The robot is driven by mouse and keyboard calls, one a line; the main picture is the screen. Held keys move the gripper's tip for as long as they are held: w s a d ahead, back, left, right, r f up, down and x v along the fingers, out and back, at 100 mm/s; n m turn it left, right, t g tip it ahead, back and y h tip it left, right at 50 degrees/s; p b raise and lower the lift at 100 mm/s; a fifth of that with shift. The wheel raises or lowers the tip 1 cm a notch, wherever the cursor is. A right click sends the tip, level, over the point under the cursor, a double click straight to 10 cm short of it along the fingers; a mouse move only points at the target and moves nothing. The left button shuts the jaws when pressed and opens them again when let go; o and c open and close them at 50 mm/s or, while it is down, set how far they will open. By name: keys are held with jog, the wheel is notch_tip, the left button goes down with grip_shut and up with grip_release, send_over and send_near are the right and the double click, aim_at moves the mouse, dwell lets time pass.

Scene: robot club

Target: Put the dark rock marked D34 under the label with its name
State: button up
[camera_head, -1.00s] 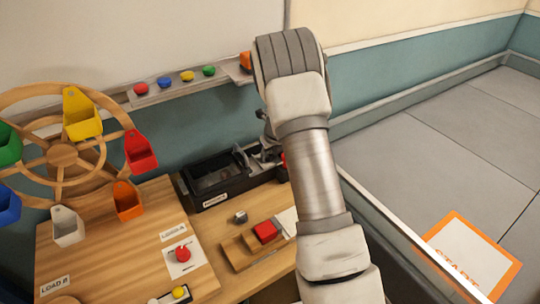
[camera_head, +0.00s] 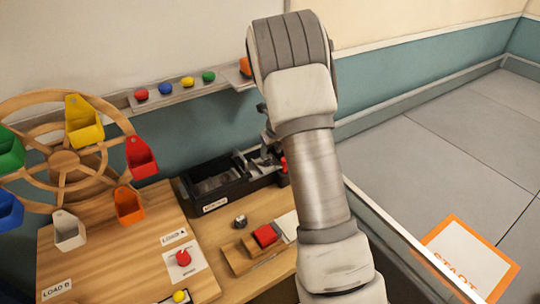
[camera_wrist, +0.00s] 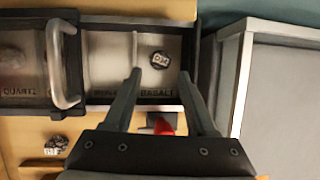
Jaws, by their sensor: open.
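A dark rock (camera_wrist: 158,59) with a white mark starting with D lies in the compartment labelled BASALT of a black sorting box (camera_head: 213,205); the rest of its mark is too small to read surely. My gripper (camera_wrist: 160,74) is open over that compartment, with the rock between and just beyond its fingertips in the wrist view. Nothing is seen in its grip. In the head view my arm partly hides the gripper (camera_head: 266,135) and the box's right end. The left compartment is labelled QUARTZ and holds a pale rock (camera_wrist: 11,58). The middle label is partly covered by a finger.
Another dark rock (camera_head: 240,222) with a pale mark sits on the table in front of the box; it also shows in the wrist view (camera_wrist: 56,145). A metal handle (camera_wrist: 55,62) crosses the box. A red block (camera_head: 265,236) and a wooden wheel (camera_head: 62,155) stand nearby.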

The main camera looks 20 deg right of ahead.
jog(key=s+a+r+n+y, duration=0.1)
jog(key=s+a+r+n, duration=0.2)
jog(key=s+r+n, duration=0.3)
jog(key=s+a+r+n+p, duration=0.1)
jog(key=s+a+r+n, duration=0.25)
jog(key=r, duration=0.55)
jog(key=s+a+r+n+y, duration=0.1)
jog(key=s+a+r+n, duration=0.2)
jog(key=s+r+n, duration=0.35)
jog(key=s+a+r+n+h, duration=0.1)
jog(key=s+r+n, duration=0.1)
jog(key=s+n, duration=0.7)
jog(key=s+a+r+n+t, duration=0.1)
jog(key=s+a+r+n, duration=0.1)
jog(key=s+n, duration=0.7)
jog(key=shift+s+r+h, duration=0.25)
jog(key=shift+s+h, duration=0.15)
jog(key=shift+s, duration=0.05)
notch_tip(320, 180, up, 5)
jog(key=p, duration=0.5)
jog(key=shift+f, duration=0.1)
